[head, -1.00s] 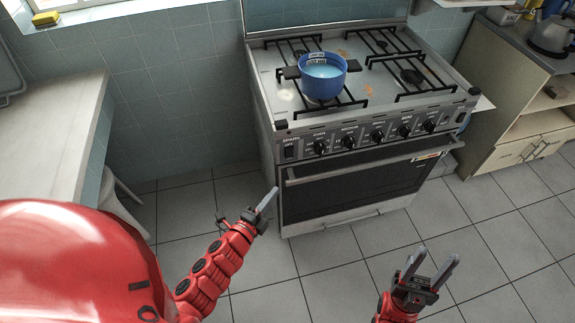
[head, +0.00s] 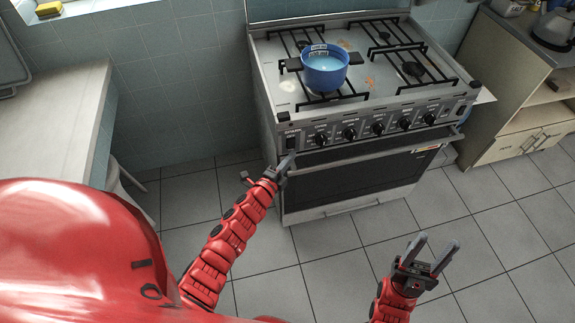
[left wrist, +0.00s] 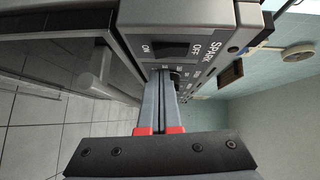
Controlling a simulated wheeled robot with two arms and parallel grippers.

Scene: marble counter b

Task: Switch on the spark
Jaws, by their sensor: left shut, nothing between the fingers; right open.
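The spark switch (head: 290,142) is a dark rocker at the left end of the stove's front panel. In the left wrist view the switch (left wrist: 172,49) shows sideways, between the words ON and OFF, with SPARK printed beside OFF. My left gripper (head: 290,157) is shut and empty, just below the switch in the head view. In the left wrist view its closed fingertips (left wrist: 161,74) point at the panel close to the switch; I cannot tell whether they touch. My right gripper (head: 433,245) is open and empty, over the floor in front of the stove.
The stove (head: 283,80) has several knobs right of the switch and an oven door handle (head: 375,147) below. A blue pot (head: 325,72) stands on the left front burner. A pale counter (head: 50,115) is at left, a cabinet (head: 510,120) at right. The tiled floor is clear.

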